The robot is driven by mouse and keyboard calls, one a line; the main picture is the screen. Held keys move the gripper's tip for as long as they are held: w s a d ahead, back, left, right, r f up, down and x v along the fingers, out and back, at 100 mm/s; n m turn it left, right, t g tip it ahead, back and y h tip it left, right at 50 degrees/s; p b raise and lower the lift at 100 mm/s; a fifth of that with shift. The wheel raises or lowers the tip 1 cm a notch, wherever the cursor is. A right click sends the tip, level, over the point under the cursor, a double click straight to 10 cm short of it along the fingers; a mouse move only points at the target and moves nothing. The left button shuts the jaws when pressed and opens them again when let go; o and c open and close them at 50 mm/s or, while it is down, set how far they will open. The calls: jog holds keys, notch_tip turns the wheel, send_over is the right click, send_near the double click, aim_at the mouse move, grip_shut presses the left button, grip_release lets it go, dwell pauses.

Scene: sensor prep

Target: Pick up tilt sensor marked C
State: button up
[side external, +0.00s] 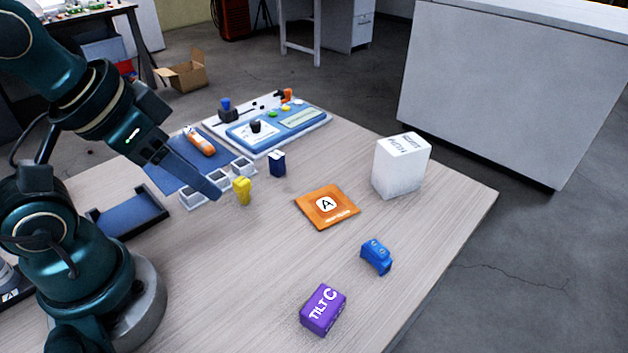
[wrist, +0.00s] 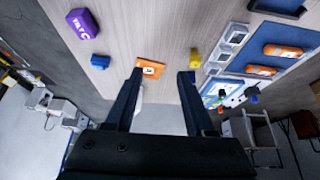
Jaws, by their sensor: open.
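The tilt sensor marked C is a purple block (side external: 323,309) with white "TILT C" lettering on top. It lies near the front edge of the table in the side external view. In the wrist view the purple block (wrist: 83,22) is at the upper left, outside the space between the fingers. My gripper (side external: 216,195) is over the table near the white bins, well away from the purple block. In the wrist view my gripper (wrist: 158,75) has its two fingers spread apart with nothing held between them.
A blue part (side external: 376,256) lies behind the purple block. An orange plate marked A (side external: 340,216), a white box (side external: 401,165), a yellow piece (side external: 243,190) and a dark blue block (side external: 277,162) stand farther back. Bare table lies left of the purple block.

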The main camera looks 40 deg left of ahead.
jog(key=o, duration=0.6)
jog(key=shift+c, duration=0.2)
